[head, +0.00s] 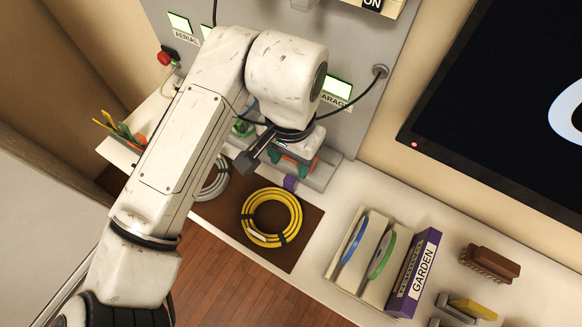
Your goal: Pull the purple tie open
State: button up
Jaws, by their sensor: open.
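The purple tie (290,184) shows as a small purple patch at the back edge of the brown mat, just behind the yellow cable coil (248,213). Part of it is hidden, and I cannot tell what it is fastened around. My gripper (268,161) is open above and slightly left of the tie, apart from it in the picture. One dark finger shows clearly; the other side is hard to make out against teal and red parts behind it. The yellow coil lies flat with dark bands around it.
A grey coil (216,180) lies left of the yellow one, partly behind my arm. The brown mat (286,262) lies on a pale shelf. A purple GARDEN box (414,275), a brown brush (489,264) and a yellow-topped block (472,307) stand right. A labelled grey panel (352,45) rises behind.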

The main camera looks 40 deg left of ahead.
aim_at(291, 178)
jog(key=shift+f, duration=2.75)
jog(key=shift+c, duration=0.3)
jog(key=shift+p, duration=0.3)
grip_shut()
